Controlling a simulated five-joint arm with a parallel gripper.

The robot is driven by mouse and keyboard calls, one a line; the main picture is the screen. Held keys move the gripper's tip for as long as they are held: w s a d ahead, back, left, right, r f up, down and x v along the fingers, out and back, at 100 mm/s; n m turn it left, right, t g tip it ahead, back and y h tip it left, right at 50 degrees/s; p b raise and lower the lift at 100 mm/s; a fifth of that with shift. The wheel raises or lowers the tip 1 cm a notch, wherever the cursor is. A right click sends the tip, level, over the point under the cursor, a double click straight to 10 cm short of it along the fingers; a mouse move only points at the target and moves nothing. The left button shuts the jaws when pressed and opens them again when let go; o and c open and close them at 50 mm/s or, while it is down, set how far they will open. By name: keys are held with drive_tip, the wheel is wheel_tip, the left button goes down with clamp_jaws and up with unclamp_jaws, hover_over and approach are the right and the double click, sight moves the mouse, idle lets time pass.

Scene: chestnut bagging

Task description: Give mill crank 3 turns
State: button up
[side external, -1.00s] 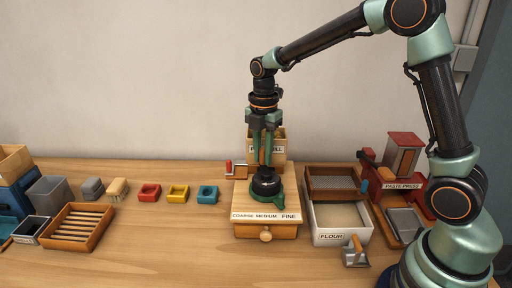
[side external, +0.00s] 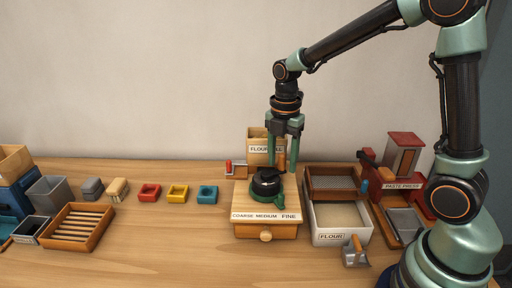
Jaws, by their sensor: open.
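The mill (side external: 265,215) is a wooden box with a front drawer and a "COARSE MEDIUM FINE" label strip. A black domed top (side external: 266,184) sits in a green ring (side external: 256,196) on it. A brown upright crank handle (side external: 281,163) shows at the back right of the dome. My gripper (side external: 283,169) points down with its green fingers apart, one on each side of the handle in this view. I cannot tell whether either finger touches it. The crank arm is mostly hidden.
A "FLOUR" labelled wooden box (side external: 258,136) stands behind the mill. A white flour bin (side external: 328,238) with a sieve (side external: 331,170) is close on the right, then a red paste press (side external: 403,155). Small coloured moulds (side external: 178,193) lie left.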

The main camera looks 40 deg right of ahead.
drive_tip(key=shift+r, duration=3.8)
drive_tip(key=shift+c, duration=0.3)
clamp_jaws()
